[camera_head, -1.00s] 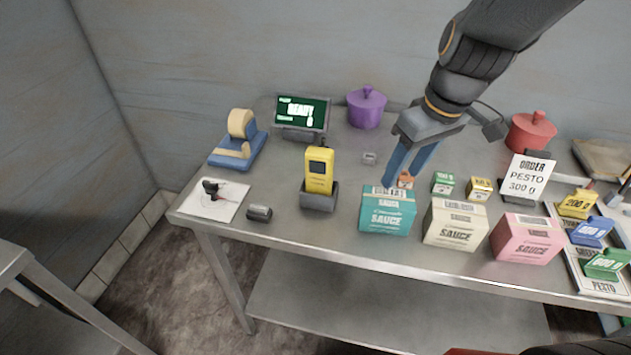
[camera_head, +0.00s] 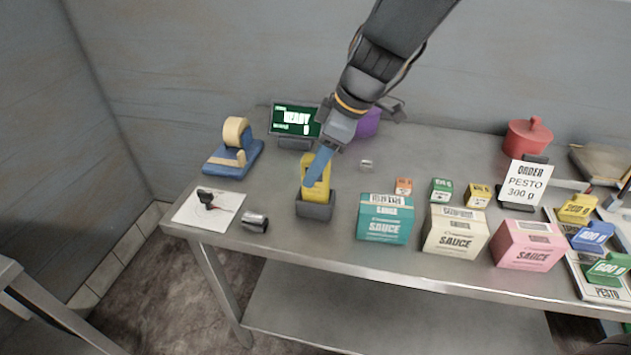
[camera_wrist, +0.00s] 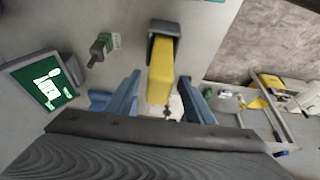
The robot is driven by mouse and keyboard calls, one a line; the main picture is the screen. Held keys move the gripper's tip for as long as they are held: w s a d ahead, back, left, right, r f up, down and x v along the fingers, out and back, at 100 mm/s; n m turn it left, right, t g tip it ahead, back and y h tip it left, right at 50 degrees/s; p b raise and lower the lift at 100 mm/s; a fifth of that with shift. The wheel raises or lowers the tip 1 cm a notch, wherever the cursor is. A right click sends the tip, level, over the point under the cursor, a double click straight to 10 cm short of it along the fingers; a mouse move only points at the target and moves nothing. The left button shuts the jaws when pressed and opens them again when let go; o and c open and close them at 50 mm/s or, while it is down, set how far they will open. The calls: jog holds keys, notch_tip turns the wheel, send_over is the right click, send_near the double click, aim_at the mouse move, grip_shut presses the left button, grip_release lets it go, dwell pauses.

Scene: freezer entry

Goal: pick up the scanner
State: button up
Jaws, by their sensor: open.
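The yellow scanner (camera_head: 322,192) stands upright in a dark grey holder (camera_head: 315,208) on the steel table. My gripper (camera_head: 314,174) is at the scanner's upper part, and its blue fingers hide some of it in the head view. In the wrist view the scanner (camera_wrist: 160,78) lies between the two spread fingers of my gripper (camera_wrist: 158,100), with gaps on both sides. The holder (camera_wrist: 164,29) shows beyond it. The gripper is open and holds nothing.
A READY screen (camera_head: 295,121) and a purple pot (camera_head: 369,123) stand behind. A tape dispenser (camera_head: 235,148) is at left. A small metal cylinder (camera_head: 255,221) lies left of the holder. Sauce boxes, a teal one (camera_head: 385,220) nearest, stand to the right.

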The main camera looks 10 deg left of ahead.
jog(key=shift+p+x, duration=0.55)
jog(key=shift+x, duration=1.3)
jog(key=shift+w+a+r, duration=0.1)
jog(key=shift+a, duration=0.1)
grip_shut()
